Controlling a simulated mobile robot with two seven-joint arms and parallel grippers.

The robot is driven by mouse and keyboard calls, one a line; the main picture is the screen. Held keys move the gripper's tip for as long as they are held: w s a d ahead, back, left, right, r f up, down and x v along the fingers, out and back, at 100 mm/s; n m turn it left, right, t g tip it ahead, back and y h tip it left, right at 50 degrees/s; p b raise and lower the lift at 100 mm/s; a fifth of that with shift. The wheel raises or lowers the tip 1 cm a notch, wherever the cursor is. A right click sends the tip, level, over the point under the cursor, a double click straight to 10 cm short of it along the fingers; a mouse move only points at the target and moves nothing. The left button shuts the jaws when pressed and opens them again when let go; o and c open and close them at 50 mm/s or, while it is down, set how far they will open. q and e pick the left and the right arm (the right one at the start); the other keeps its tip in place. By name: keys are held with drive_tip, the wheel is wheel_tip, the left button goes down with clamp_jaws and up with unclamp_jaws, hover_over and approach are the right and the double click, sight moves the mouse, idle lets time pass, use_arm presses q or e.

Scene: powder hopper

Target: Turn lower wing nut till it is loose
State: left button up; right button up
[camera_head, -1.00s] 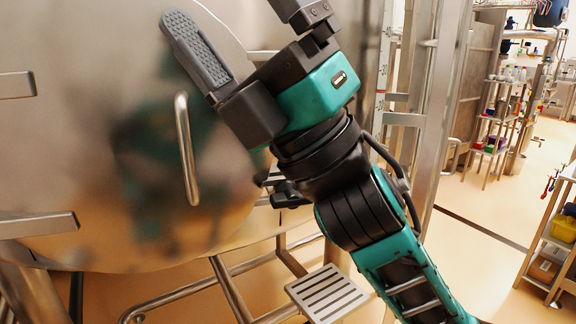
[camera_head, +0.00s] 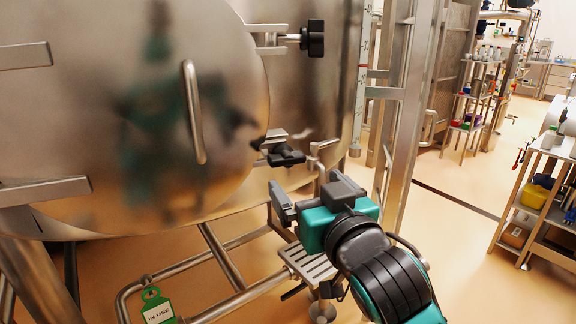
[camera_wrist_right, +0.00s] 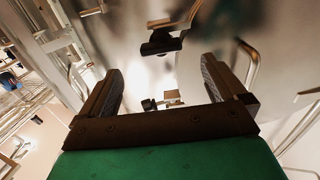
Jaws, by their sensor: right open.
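The lower wing nut (camera_head: 285,156) is black and sits on a metal bracket at the right edge of the round steel door. My right gripper (camera_head: 311,196) is open and empty, just below the nut in the head view, with its fingers pointing up and away. No contact with the nut shows. In the right wrist view, the open fingers (camera_wrist_right: 160,88) frame a small, far black knob. A larger, nearer black knob (camera_wrist_right: 160,43), which appears to be the lower wing nut, is above the gap. My left gripper is out of view.
An upper wing nut (camera_head: 315,38) is higher on the door edge. A curved door handle (camera_head: 193,112) stands out to the left. A slatted step (camera_head: 305,262) and pipe frame are below. A green tag (camera_head: 156,306) hangs at bottom left. Steel posts (camera_head: 397,120) rise to the right.

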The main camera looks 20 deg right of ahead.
sight(289, 165)
drive_tip(key=w, duration=1)
drive_tip(key=shift+a+p, duration=0.3)
drive_tip(key=shift+p, duration=0.05)
drive_tip(key=shift+s, duration=0.1)
drive_tip(key=c, duration=1)
